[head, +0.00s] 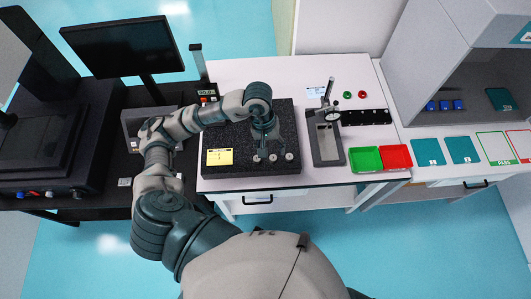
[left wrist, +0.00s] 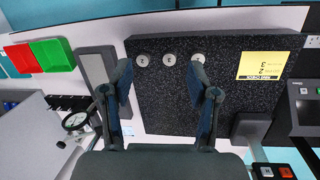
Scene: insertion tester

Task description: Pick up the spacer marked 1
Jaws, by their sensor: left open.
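Three small round silver spacers lie in a row on the black granite block (head: 225,135). In the head view they are the left spacer (head: 257,158), the middle spacer (head: 273,157) and the right spacer (head: 289,156). The left wrist view shows the row reversed: left (left wrist: 142,60), middle (left wrist: 169,59) and right (left wrist: 198,58). Their marks are too small to read, so I cannot tell which is 1. My left gripper (head: 266,143) is open and empty above the block, close to the row; it also shows in the left wrist view (left wrist: 160,76). My right gripper is not in view.
A yellow note (head: 219,157) lies on the block's left part. A dial gauge stand (head: 327,145) stands just right of the block. Green (head: 366,159) and red (head: 396,157) trays sit farther right. A monitor (head: 125,47) stands at the left.

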